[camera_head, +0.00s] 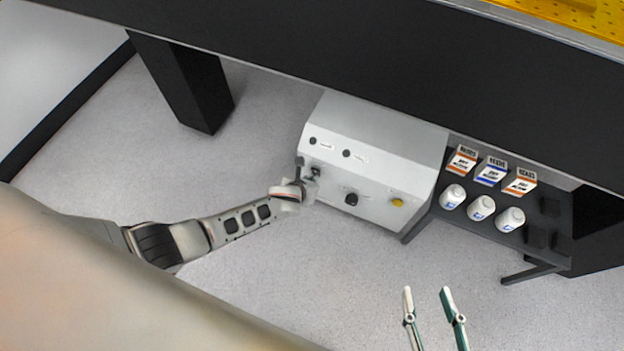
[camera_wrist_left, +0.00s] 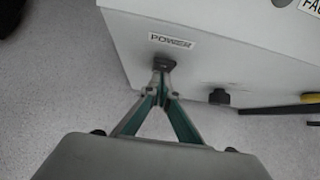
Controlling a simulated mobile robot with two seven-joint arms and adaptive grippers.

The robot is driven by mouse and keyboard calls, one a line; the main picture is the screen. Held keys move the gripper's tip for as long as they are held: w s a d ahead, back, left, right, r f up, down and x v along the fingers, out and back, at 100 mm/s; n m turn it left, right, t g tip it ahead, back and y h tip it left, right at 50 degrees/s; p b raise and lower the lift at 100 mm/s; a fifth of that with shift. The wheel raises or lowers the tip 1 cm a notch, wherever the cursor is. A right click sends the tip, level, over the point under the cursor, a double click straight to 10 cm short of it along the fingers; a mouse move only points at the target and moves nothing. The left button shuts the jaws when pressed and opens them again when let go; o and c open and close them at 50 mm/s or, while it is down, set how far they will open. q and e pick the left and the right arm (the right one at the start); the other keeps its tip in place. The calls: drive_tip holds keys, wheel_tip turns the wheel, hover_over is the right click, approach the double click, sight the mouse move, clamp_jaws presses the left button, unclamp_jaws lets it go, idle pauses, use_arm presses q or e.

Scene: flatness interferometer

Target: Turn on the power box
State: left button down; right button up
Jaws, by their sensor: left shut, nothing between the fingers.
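The power box (camera_head: 378,150) is a light grey box with a sloped front, on the floor under the dark table in the head view. Its front has a black knob (camera_head: 351,199) and a yellow knob (camera_head: 397,202). In the left wrist view a black switch (camera_wrist_left: 165,62) sits below a POWER label (camera_wrist_left: 171,41). My left gripper (camera_wrist_left: 161,76) is shut and empty, its fingertips at the switch's lower edge; I cannot tell whether they touch. In the head view my left gripper (camera_head: 314,172) is at the box's left front. My right gripper (camera_head: 428,290) is open and empty over the floor.
A low dark rack (camera_head: 545,252) right of the box holds several white bottles (camera_head: 481,208) and small labelled boxes (camera_head: 491,171). The dark table (camera_head: 330,45) overhangs the box, with a thick leg (camera_head: 187,85) at left. Floor in front is clear.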

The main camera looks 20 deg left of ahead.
use_arm(q)
wheel_tip(320, 180, up, 2)
drive_tip(key=shift+w+p, duration=0.15)
drive_tip(key=shift+p, duration=0.4)
use_arm(e)
drive_tip(key=shift+w+r+t, duration=0.15)
drive_tip(key=shift+w+r, duration=0.1)
drive_tip(key=shift+r, duration=0.4)
drive_tip(key=shift+w+r+t, duration=0.15)
drive_tip(key=shift+w+r, duration=0.1)
drive_tip(key=shift+r, duration=0.35)
drive_tip(key=shift+d+f, duration=0.1)
drive_tip(key=shift+f, duration=0.05)
use_arm(q)
drive_tip(key=s+r+p, duration=0.7)
drive_tip(key=s, duration=0.4)
drive_tip(key=shift+s+a, duration=0.15)
use_arm(e)
drive_tip(key=s+d+f+n+g+h, duration=0.1)
drive_tip(key=s+d+f+h, duration=0.1)
drive_tip(key=s+d+f, duration=0.2)
drive_tip(key=s+d, duration=0.1)
drive_tip(key=d, duration=0.2)
drive_tip(key=shift+s+f+g, duration=0.3)
drive_tip(key=shift+s, duration=0.05)
